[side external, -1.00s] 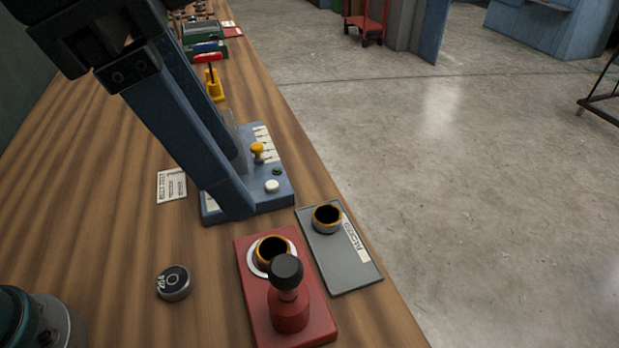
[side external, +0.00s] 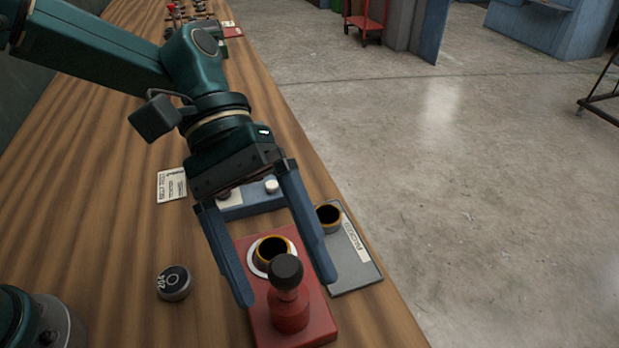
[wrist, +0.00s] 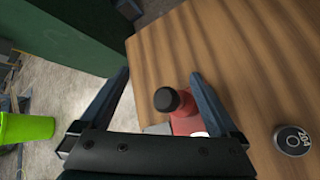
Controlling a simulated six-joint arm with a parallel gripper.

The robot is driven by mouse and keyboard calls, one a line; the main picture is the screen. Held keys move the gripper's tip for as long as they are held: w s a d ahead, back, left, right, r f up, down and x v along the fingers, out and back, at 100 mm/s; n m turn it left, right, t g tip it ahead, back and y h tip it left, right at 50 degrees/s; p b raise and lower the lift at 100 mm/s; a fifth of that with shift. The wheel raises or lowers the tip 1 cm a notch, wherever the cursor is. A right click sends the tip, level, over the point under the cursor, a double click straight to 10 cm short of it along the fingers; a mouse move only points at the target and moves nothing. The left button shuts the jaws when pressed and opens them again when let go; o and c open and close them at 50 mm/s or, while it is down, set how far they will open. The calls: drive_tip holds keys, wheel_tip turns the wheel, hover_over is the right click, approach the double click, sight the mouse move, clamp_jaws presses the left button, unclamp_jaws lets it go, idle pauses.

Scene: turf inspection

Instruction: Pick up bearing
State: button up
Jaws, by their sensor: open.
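A short round metal piece marked 204 (side external: 173,283), which looks like the bearing, lies flat on the wooden bench, left of a red plate (side external: 247,247). It also shows at the right edge of the wrist view (wrist: 292,140), outside my fingers. My gripper (side external: 287,290) is open and empty, pointing down with its blue fingers spread over the red plate. In the side view the bearing is left of both fingers and apart from them. In the wrist view a black knob (wrist: 172,100) on a red post shows between the fingers (wrist: 160,75).
The red plate carries a gold-rimmed cup (side external: 273,252) and the upright black-knobbed post. A blue base (side external: 250,203) stands behind.

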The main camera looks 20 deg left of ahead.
sight(273, 249)
drive_tip(key=w+a+f+n+t+h, duration=0.1)
drive_tip(key=f+n, duration=0.1)
drive_tip(key=n, duration=0.1)
drive_tip(key=w+a+f+n+h, duration=0.1)
drive_tip(key=w+a+f+n, duration=0.1)
drive_tip(key=n, duration=0.1)
drive_tip(key=w+a+f+n+t+h, duration=0.1)
drive_tip(key=w+a+f+n, duration=0.1)
drive_tip(key=n, duration=0.1)
drive_tip(key=shift+w+a+t+h, duration=0.15)
drive_tip(key=shift+a+t+h, duration=0.15)
drive_tip(key=shift+h, duration=0.1)
drive_tip(key=a+f+n+t, duration=0.1)
drive_tip(key=a+n, duration=0.1)
drive_tip(key=w+a+f+n+t, duration=0.1)
drive_tip(key=a+n, duration=0.1)
drive_tip(key=w+a+f+n+t+h, duration=0.1)
drive_tip(key=a+f+n, duration=0.1)
drive_tip(key=shift+w+a+n, duration=0.2)
drive_tip(key=shift+w+n, duration=0.05)
drive_tip(key=shift+n, duration=0.05)
drive_tip(key=shift+t, duration=0.3)
drive_tip(key=shift+x, duration=2.45)
drive_tip(key=shift+r, duration=0.1)
clamp_jaws()
